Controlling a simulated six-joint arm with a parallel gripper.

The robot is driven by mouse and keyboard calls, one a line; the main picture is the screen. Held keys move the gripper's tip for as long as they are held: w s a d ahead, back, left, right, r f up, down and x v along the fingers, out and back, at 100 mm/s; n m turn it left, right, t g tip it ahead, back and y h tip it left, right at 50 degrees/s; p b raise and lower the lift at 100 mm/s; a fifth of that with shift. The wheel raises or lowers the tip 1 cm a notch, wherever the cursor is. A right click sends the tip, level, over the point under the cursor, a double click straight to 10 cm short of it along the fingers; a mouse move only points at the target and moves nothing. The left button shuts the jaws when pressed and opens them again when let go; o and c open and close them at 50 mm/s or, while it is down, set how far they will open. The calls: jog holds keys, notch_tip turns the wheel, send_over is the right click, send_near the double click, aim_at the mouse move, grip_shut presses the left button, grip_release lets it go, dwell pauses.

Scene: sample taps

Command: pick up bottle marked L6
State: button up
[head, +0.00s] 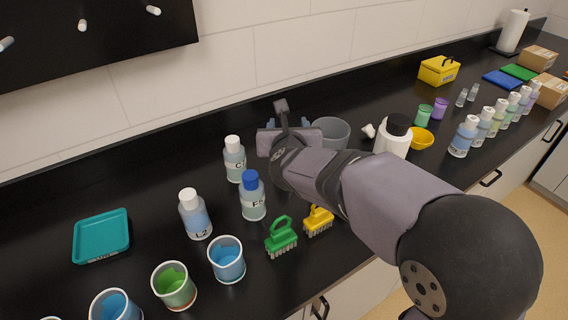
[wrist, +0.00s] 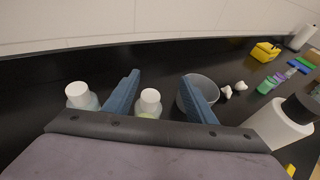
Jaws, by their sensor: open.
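No label reading L6 is legible in either view. In the wrist view, a white-capped bottle (wrist: 150,98) with a hint of pale green stands between the two blue fingers of my gripper (wrist: 163,92), its label hidden. The gripper is open, with a gap showing on each side of the cap. In the head view my gripper (head: 288,125) is over the back of the counter, and my own arm hides that bottle. A white-capped bottle (head: 235,163), label partly readable as C, stands left of the gripper; its white cap (wrist: 77,89) also shows in the wrist view.
A blue-capped bottle (head: 252,200) and a bottle marked L2 (head: 195,217) stand nearer the front. A grey container (head: 332,130) is just right of the gripper. Green (head: 281,240) and yellow (head: 318,221) brushes lie below my arm. A teal tray (head: 101,238) is left, with bare counter beside it.

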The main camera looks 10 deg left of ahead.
jog(key=w+a+f+p, duration=0.2)
jog(key=w+f, duration=0.4)
jog(key=f, duration=0.1)
jog(key=shift+a+f+g, duration=0.15)
jog(key=shift+a+g, duration=0.1)
jog(key=shift+g, duration=0.15)
dwell(0.5)
grip_shut()
